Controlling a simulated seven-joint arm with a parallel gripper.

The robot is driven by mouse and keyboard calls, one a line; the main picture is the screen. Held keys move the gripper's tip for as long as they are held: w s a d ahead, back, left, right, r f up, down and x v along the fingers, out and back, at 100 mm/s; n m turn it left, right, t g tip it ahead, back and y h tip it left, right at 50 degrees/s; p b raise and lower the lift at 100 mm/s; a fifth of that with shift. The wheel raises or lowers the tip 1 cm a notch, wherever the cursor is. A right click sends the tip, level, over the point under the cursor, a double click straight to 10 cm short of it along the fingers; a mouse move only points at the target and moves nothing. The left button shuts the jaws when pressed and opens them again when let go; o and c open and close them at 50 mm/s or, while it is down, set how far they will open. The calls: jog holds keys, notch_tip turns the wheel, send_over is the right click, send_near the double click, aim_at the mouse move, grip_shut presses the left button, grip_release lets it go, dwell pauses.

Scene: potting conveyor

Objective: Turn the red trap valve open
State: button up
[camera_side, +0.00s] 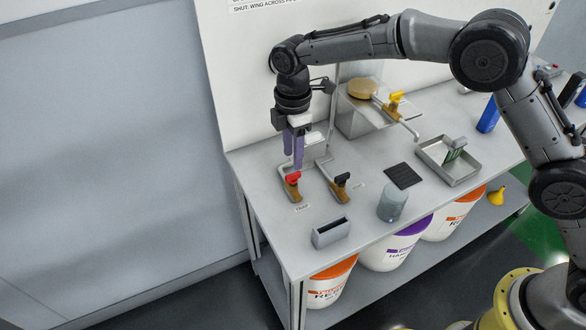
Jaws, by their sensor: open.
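The red trap valve (292,177) is a small red wing handle on a brass body, near the left end of the grey bench. A label on the bench lies just in front of it. My gripper (295,165) points down with purple fingers, open, right above or beside the red handle. I cannot tell whether the fingers touch the handle or straddle it. The exact angle of the wing against its pipe is too small to tell.
A black-handled valve (341,179) stands close to the right. A yellow-handled valve (396,98) is farther back. A grey slotted box (331,233), a grey cylinder (392,204), a black mat (403,176) and a metal tray (449,161) stand on the bench. A white panel rises behind.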

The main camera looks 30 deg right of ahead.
aim_at(293, 174)
notch_tip(293, 174, down, 6)
jog(key=shift+r, duration=0.1)
dwell(0.4)
grip_shut()
